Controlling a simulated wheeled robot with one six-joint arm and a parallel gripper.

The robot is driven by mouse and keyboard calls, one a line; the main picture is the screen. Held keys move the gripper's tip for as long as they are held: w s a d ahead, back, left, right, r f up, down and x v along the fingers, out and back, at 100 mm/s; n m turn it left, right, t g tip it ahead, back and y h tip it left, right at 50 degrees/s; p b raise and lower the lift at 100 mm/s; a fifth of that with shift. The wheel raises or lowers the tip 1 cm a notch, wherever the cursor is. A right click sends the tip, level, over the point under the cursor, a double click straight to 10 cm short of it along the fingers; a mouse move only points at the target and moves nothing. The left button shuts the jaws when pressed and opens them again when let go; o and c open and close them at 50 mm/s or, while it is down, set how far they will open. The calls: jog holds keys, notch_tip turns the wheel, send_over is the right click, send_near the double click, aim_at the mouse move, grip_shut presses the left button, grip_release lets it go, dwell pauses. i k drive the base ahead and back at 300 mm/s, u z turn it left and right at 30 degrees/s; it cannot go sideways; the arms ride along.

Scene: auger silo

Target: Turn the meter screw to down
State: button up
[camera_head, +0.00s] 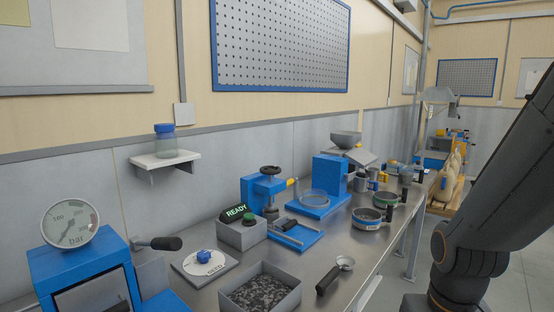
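I cannot make out for certain which part is the meter screw. A blue knob (205,256) sits on a pale square plate (188,272) on the bench, with a small dark label in front of it that I cannot read surely. A round pressure gauge (70,223) marked "bar" stands on a blue machine (85,275) at the left, with a black-handled lever (160,243) beside it. A grey hopper (345,140) sits on a blue machine (331,180) farther back. My gripper is not in view; only a dark link of my arm shows at the right.
A grey bin of dark pieces (290,290) stands at the bench front. A black-handled scoop (327,282) lies right of it. A blue-lidded jar (166,143) stands on a wall shelf. Several round containers line the bench farther back.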

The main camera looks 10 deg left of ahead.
aim_at(270, 171)
jog(key=i, duration=0.35)
jog(key=u, duration=0.7)
